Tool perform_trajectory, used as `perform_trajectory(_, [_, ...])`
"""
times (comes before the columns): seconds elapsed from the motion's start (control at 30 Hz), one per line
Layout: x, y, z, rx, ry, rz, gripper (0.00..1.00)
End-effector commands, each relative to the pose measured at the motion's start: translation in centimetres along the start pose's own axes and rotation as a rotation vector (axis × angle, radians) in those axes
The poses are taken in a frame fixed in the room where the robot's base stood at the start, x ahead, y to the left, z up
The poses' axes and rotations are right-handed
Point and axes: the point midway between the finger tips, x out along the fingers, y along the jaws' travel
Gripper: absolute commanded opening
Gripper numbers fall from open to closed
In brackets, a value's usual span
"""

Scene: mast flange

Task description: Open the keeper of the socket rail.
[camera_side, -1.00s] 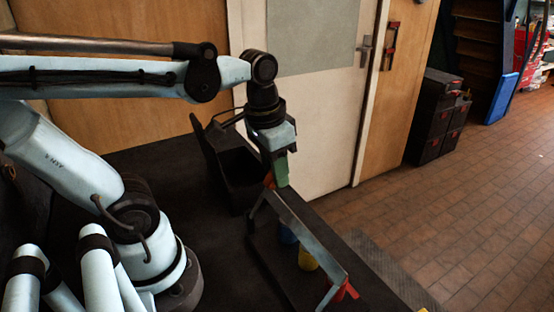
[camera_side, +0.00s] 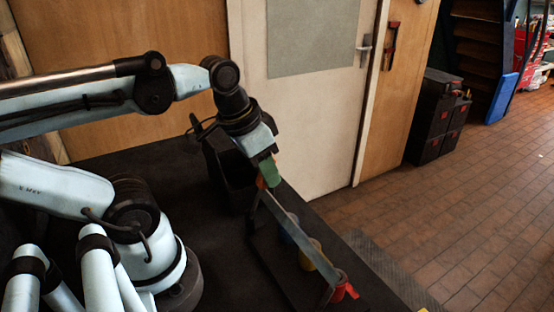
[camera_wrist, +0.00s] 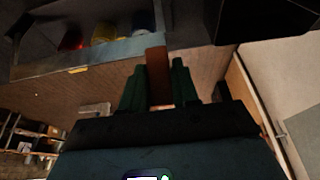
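The socket rail (camera_side: 284,276) is a dark base on the bench, with a blue socket (camera_side: 286,237) and a yellow socket (camera_side: 308,256) standing along it. The bar also shows in the wrist view (camera_wrist: 100,54). My gripper (camera_side: 268,172) is at the far end. Its green fingers (camera_wrist: 158,68) lie closely on both sides of the red-brown tab and appear shut on it.
A black open bin (camera_side: 232,180) stands just behind the rail. The bench's right edge lies close beside the rail, with tiled floor (camera_side: 480,220) beyond. The bench left of the rail is clear up to my base.

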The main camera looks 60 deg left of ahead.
Motion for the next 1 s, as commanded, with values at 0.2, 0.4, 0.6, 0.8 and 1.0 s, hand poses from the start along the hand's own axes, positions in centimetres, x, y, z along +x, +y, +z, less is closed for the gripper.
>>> perform_trajectory(0.2, [0.0, 0.0, -0.1, 0.000, 0.002, -0.001, 0.51])
perform_trajectory(0.4, [0.0, 0.0, 0.0, 0.000, 0.001, -0.001, 0.51])
perform_trajectory(0.6, [-1.0, 0.0, 0.0, -0.001, 0.001, -0.001, 0.51])
perform_trajectory(0.8, [-3.5, 0.0, -0.2, -0.001, 0.002, -0.001, 0.51])
perform_trajectory(1.0, [-7.0, 0.0, -1.5, 0.000, 0.002, -0.001, 0.51])
